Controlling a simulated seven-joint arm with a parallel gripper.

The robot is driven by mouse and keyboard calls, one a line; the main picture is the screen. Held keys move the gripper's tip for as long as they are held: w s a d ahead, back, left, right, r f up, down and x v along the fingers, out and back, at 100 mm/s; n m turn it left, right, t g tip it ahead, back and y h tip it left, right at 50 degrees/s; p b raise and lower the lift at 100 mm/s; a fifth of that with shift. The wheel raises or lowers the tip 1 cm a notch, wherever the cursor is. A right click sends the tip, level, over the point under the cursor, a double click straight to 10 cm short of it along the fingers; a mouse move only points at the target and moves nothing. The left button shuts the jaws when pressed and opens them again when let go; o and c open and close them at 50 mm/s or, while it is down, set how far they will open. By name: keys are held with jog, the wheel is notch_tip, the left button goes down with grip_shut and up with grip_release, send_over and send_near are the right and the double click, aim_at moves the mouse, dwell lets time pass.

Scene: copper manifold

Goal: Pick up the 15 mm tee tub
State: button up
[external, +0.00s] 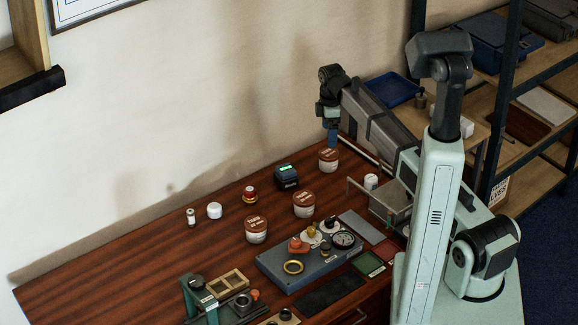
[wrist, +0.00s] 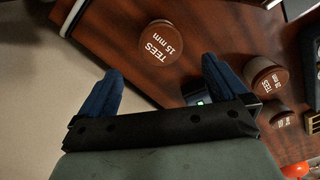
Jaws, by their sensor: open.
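The 15 mm tee tub (wrist: 160,42) is a round tub with a brown lid lettered "TEES 15 mm". In the wrist view it lies ahead of and between my open blue fingers. It appears to be the tub (external: 328,160) at the back of the bench in the external view, white-sided and upright. My gripper (external: 332,138) is above it, near the wall. In the wrist view my gripper (wrist: 161,72) is open, with nothing between its fingers.
Two similar brown-lidded tubs (external: 304,204) (external: 256,229) stand further forward. A dark device with a green display (external: 287,177) stands left of the 15 mm tub. A metal stand (external: 385,205) is at right. The bench's left is mostly clear.

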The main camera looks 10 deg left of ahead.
aim_at(329, 153)
notch_tip(329, 153, down, 12)
jog(key=shift+r, duration=0.15)
jog(key=c, duration=1.4)
jog(key=shift+r, duration=0.15)
